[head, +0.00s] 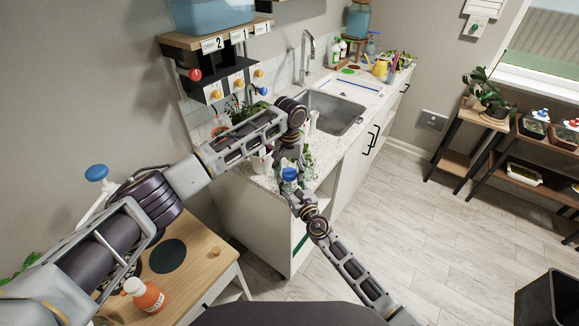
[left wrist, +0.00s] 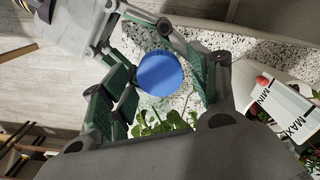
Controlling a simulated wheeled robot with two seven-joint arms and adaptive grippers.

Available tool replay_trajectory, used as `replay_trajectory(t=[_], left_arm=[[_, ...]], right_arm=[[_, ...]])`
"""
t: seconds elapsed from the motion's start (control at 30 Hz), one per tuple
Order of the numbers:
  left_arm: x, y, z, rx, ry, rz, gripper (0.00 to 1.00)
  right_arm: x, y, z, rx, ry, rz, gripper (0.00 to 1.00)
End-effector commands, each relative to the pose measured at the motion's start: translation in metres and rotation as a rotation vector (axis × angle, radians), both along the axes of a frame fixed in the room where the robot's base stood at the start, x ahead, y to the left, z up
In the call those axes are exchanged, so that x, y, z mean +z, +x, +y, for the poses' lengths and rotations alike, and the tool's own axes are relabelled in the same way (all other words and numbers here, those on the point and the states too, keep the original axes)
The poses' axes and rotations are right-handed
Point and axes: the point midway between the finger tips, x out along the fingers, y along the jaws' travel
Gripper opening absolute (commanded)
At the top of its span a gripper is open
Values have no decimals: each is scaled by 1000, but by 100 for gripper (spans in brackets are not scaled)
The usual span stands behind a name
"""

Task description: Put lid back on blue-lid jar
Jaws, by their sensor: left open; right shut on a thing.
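The blue lid (head: 289,174) is above my right gripper at the front corner of the counter. In the left wrist view the round blue lid (left wrist: 160,73) shows from above, between green finger pads. My left gripper (head: 288,160) reaches down from above; its fingers (left wrist: 160,90) are open on either side of the lid. My right gripper (head: 291,188) comes from below right and is shut on the jar just under the lid. The jar's body is mostly hidden by the fingers and lid, so I cannot tell whether the lid is fully seated.
Green plants (head: 308,160) stand on the speckled counter (head: 323,140) close to the grippers. A white marked container (left wrist: 285,110) is at the right in the left wrist view. A sink (head: 335,112) lies farther back. A wooden stand (head: 200,250) with an orange bottle (head: 146,296) is at left front.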

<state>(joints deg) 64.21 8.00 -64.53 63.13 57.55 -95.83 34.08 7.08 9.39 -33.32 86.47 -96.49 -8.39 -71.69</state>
Motion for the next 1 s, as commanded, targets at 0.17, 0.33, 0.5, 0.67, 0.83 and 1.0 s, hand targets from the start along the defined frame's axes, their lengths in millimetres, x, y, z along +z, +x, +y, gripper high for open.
replay_trajectory(t=[0.17,0.33,0.5,0.67,0.83,1.0], left_arm=[[-1,0,0,0,0,0,60],[0,0,0,0,0,0,49],[0,0,0,0,0,0,27],[0,0,0,0,0,0,13],[0,0,0,-33,0,0,13],[0,0,0,-137,0,0,13]], right_arm=[[0,0,0,0,0,0,0],[0,0,0,0,0,0,0],[0,0,0,0,0,0,0],[0,0,0,0,0,0,0],[0,0,0,0,0,0,0],[0,0,0,0,0,0,0]])
